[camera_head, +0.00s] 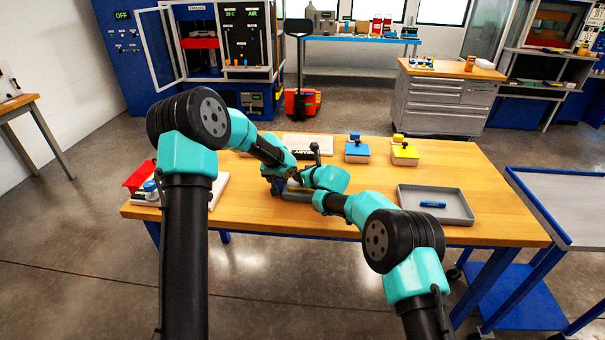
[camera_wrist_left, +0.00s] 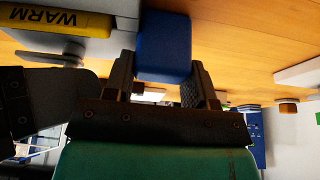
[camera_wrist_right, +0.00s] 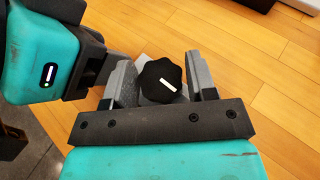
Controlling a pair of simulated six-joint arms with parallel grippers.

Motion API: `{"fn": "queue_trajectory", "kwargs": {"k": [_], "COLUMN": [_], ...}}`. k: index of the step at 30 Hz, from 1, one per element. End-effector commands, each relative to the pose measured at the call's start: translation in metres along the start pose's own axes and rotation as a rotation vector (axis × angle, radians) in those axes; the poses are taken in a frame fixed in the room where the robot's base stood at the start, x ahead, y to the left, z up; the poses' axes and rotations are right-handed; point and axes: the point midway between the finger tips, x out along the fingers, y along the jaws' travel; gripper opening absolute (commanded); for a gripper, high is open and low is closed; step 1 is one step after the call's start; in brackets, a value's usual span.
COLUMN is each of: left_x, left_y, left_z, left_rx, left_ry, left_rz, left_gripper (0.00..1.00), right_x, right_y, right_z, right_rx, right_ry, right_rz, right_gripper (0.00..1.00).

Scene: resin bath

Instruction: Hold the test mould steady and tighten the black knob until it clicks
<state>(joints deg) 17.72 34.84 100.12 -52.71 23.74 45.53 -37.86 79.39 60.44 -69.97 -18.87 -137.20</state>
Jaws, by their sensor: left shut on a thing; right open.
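In the left wrist view my left gripper (camera_wrist_left: 162,68) is shut on a blue block (camera_wrist_left: 163,45), which looks like part of the test mould. In the right wrist view the black knob (camera_wrist_right: 162,80), with a white mark on top, sits between the fingers of my right gripper (camera_wrist_right: 158,64). That gripper is open, with a finger on either side of the knob. In the head view both grippers meet at a low grey piece (camera_head: 296,195) on the wooden bench (camera_head: 400,225). My arms mostly hide the mould and knob there.
A grey tray (camera_head: 462,217) with a blue item (camera_head: 433,205) lies at the bench's right. Blue-topped (camera_head: 357,148) and yellow-topped (camera_head: 404,151) blocks stand at the back. A red bin (camera_head: 140,176) is at the left end. A yellow WARM label (camera_wrist_left: 58,19) shows in the left wrist view.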

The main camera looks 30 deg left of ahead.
Motion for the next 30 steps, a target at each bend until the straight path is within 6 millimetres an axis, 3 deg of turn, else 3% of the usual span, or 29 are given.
{"fn": "queue_trajectory", "kwargs": {"k": [10,21,30], "left_x": [-0.0005,-0.0005,-0.0004], "left_y": [0.0,0.0,0.0], "left_z": [-0.0005,-0.0005,-0.0004], "left_rx": [0.0,0.0,0.0], "left_ry": [0.001,0.001,0.001], "left_rz": [0.0,0.0,0.0], "left_gripper": [0.13,0.13,0.13], "right_x": [0.0018,0.0017,0.0019], "right_y": [-0.0002,-0.0001,-0.0008], "right_z": [0.0005,0.0003,0.0031], "right_rx": [0.001,0.0,0.008], "right_ry": [-0.001,0.0,-0.008], "right_rz": [-0.001,0.0,-0.025], "right_gripper": [0.51,0.17,0.17]}}
